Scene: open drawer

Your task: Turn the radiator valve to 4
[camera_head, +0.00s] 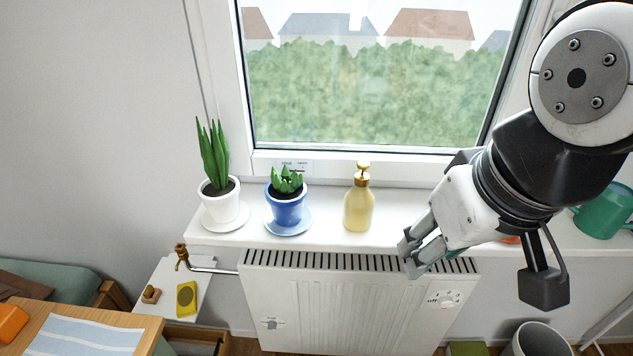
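The white radiator (330,300) hangs below the window sill. A round white dial (448,299) with small dark marks sits at the right of its front; its setting is too small to read. A brass fitting (181,257) stands at the left end of a pipe running to the radiator. A small dark-marked fitting (273,322) is low on the radiator's left front. I cannot tell which of these is the valve. My gripper (408,256) is over the radiator's top grille, above and left of the dial, touching neither. Its fingers look apart, with nothing between them.
On the sill stand two potted plants (222,206) (288,211), a yellow pump bottle (358,208) and a green watering can (603,212). A small white shelf (160,300) holds a yellow item (187,299). A grey bin (540,340) stands at lower right. The radiator's front is clear.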

